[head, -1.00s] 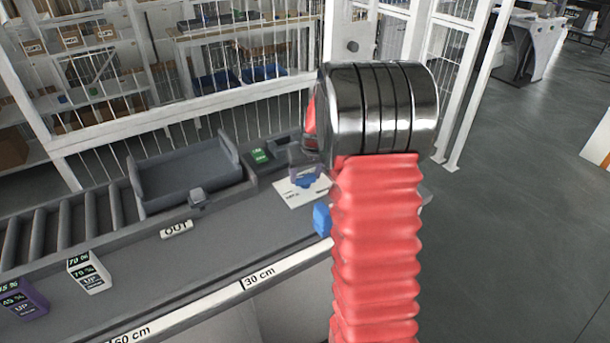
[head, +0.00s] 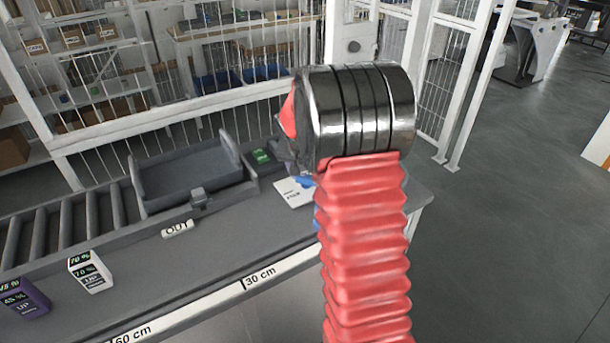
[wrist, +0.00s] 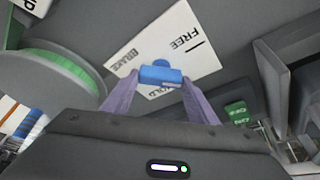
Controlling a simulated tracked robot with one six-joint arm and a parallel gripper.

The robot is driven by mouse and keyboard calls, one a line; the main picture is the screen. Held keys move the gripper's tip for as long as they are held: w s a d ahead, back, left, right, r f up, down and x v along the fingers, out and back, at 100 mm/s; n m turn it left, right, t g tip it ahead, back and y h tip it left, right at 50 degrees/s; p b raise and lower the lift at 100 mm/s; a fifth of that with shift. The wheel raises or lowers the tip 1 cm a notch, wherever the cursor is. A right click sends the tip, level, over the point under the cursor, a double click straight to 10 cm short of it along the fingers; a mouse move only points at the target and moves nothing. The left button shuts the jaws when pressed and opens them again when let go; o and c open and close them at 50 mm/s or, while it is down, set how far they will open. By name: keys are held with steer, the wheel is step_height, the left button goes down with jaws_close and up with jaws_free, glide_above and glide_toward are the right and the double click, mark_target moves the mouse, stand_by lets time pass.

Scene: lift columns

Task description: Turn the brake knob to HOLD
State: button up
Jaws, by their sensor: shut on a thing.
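The blue brake knob (wrist: 161,76) stands on a white label plate (wrist: 198,62) in the wrist view. The plate reads BRAKE, FREE and HOLD, with HOLD partly covered by the knob. A dark tick lies near FREE. My gripper (wrist: 158,84) has its two purple fingers at either side of the knob and is shut on it. I cannot tell which mark the knob points to. In the head view the plate (head: 289,194) shows left of my red arm, with a bit of blue knob (head: 304,181); my arm hides much of the gripper.
A grey tray (head: 190,172) sits on the conveyor left of the plate. A green-labelled block (head: 261,156) is behind the plate. A white box (head: 88,271) and a purple box (head: 27,299) stand on the counter. A wire fence stands behind. Open floor lies right.

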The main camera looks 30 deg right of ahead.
steer(key=m, duration=0.2)
steer(key=m+g, duration=0.1)
steer(key=m, duration=0.1)
steer(key=shift+w+a+m+g+h, duration=0.2)
steer(key=shift+m+g+h, duration=0.1)
steer(key=shift+m+h, duration=0.1)
steer(key=shift+w+m+g, duration=0.1)
steer(key=shift+m+g, duration=0.6)
steer(key=shift+m, duration=1.3)
steer(key=o, duration=1)
steer(key=shift+o, duration=0.2)
steer(key=shift+r, duration=0.1)
steer(key=v, duration=1.3)
steer(key=shift+a, duration=0.25)
steer(key=shift+w+r, duration=0.1)
steer(key=shift+r, duration=0.05)
